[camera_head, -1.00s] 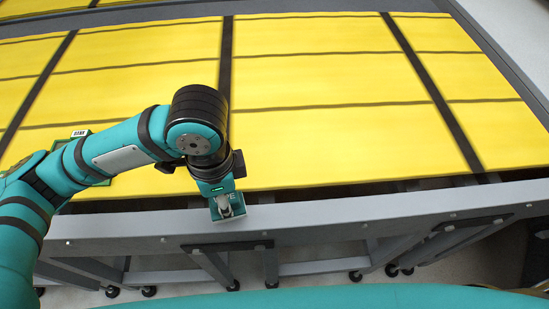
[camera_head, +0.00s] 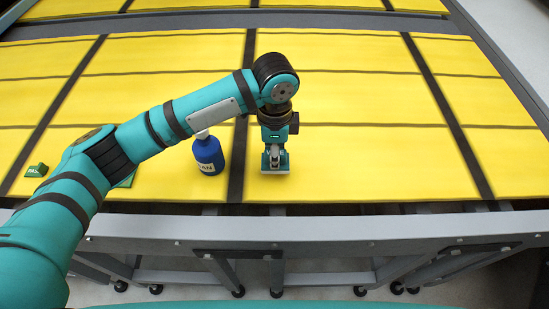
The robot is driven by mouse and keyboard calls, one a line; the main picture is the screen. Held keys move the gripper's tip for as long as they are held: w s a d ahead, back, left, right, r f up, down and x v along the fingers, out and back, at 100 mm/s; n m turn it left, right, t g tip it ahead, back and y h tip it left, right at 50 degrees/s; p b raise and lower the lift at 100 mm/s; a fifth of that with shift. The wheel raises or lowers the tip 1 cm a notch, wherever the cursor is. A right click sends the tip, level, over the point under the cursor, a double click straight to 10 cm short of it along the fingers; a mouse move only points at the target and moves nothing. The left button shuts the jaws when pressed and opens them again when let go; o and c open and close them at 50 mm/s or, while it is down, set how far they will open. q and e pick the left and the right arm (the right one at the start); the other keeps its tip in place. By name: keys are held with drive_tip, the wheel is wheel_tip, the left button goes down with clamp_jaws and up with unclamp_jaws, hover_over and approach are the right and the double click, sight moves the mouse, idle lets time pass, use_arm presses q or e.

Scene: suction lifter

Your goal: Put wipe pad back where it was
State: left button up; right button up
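My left gripper (camera_head: 277,157) points down over the yellow surface, right of the blue bottle. It appears shut on a small teal block with a pale lower edge, which I take to be the wipe pad (camera_head: 268,163). The fingers cover much of the pad. I cannot tell whether the pad touches the yellow surface or hangs just above it. My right gripper is not in view.
A blue bottle (camera_head: 209,155) with a white label stands left of the gripper, its top close to my arm. A green labelled block (camera_head: 37,170) lies at the far left. A green flat piece (camera_head: 126,181) is partly hidden by my arm. The yellow surface (camera_head: 380,160) to the right is clear.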

use_arm(q)
wheel_tip(320, 180, down, 3)
drive_tip(key=shift+p, duration=0.6)
drive_tip(key=shift+f, duration=0.15)
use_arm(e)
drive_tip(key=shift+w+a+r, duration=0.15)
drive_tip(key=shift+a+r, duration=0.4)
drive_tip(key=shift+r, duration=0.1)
use_arm(q)
drive_tip(key=o, duration=1)
drive_tip(key=shift+f, duration=0.15)
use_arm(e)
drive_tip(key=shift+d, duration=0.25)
